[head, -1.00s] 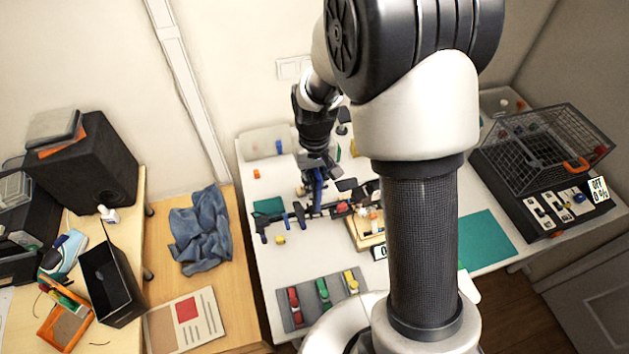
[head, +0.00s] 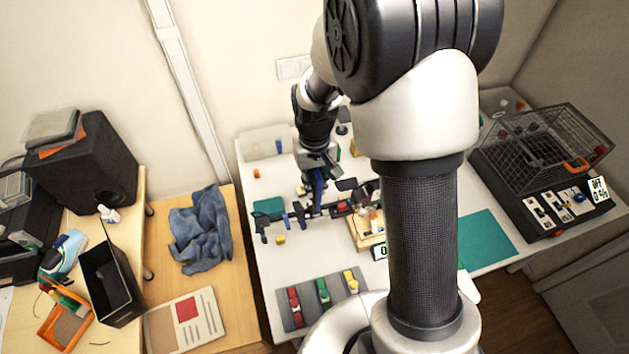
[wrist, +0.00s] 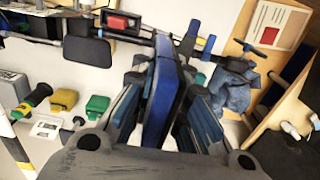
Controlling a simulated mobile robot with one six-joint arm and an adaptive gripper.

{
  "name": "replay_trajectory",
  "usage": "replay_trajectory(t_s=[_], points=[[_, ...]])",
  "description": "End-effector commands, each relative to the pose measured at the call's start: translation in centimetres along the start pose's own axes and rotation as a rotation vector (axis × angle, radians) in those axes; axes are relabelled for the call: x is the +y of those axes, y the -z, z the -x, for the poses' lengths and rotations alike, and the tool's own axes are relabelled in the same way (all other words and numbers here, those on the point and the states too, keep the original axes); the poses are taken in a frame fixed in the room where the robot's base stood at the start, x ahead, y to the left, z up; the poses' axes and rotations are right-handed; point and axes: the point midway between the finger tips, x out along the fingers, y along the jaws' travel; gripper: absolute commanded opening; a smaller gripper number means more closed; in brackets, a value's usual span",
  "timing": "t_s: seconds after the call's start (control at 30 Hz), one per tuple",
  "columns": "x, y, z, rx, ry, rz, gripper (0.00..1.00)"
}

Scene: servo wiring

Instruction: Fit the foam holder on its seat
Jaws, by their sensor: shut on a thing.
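My gripper (head: 317,172) is shut on a tall blue and dark piece, which I take for the foam holder (head: 318,193). In the wrist view the foam holder (wrist: 162,100) stands between the jaws, its blue faces showing. It points down at a long black bar (head: 330,211), and its lower end is at or just above the bar; I cannot tell if they touch. The bar also shows in the wrist view (wrist: 220,60), running behind the holder. The seat is not clear, as the holder and jaws cover that part of the bar.
Blue upright pieces (head: 299,210) stand on the bar to the left of my gripper. A red block (wrist: 118,21) is on the bar. A grey tray (head: 310,313) with coloured parts lies in front. A wire cage (head: 545,145) stands at the right.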

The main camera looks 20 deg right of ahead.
Motion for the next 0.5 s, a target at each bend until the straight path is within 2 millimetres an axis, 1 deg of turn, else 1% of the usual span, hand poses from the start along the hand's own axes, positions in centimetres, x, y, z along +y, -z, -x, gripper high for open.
replay_trajectory(t_s=[0.5], points=[[0.00, -0.01, -0.97, 0.000, 0.000, 0.000, 0.00]])
